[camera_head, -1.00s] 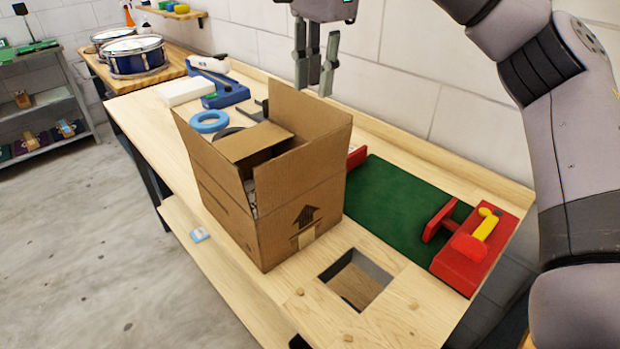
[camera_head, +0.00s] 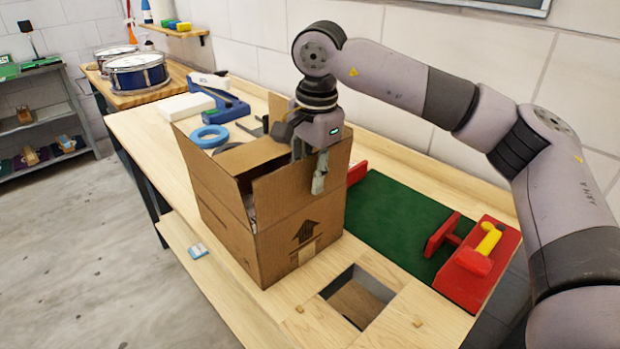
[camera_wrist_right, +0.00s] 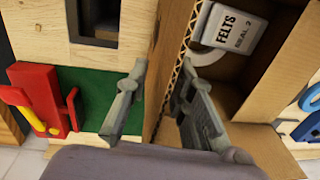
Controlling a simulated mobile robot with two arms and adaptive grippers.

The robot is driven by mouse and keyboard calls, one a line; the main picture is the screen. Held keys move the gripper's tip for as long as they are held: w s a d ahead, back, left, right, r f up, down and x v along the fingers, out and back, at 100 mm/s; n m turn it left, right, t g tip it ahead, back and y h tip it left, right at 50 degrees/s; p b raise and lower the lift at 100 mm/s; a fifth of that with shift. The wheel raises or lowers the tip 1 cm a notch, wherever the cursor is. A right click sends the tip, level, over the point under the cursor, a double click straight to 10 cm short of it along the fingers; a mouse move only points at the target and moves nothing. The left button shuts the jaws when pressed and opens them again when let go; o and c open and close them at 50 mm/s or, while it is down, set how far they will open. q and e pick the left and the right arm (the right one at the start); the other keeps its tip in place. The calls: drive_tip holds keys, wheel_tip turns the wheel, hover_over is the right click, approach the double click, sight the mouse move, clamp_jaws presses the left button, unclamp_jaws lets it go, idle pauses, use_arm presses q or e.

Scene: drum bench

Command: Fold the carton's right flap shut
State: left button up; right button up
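The brown carton (camera_head: 225,205) stands on the bench, its front-right face marked with an arrow. Its right flap (camera_head: 285,192) stands upright above that face. Another flap (camera_head: 250,156) lies folded inward, and a left flap (camera_head: 196,160) stands up. My right gripper (camera_head: 310,172) is at the right flap's upper edge, with one finger in front of its outer face. In the wrist view the right gripper's fingers (camera_wrist_right: 165,110) are apart, with a corrugated cardboard edge (camera_wrist_right: 174,84) between them; contact is unclear. A white box labelled FELTS (camera_wrist_right: 235,28) shows inside the carton. My left gripper is not in view.
Right of the carton lie a green mat (camera_head: 395,225) and a red fixture with a yellow handle (camera_head: 478,265). A rectangular opening (camera_head: 357,297) is in the bench in front. Blue tape (camera_head: 209,136) and a blue tool (camera_head: 228,104) lie behind. A wall backs the bench.

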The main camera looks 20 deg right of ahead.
drive_tip(key=shift+f, duration=0.7)
drive_tip(key=shift+c, duration=0.5)
clamp_jaws()
drive_tip(key=shift+w, duration=0.1)
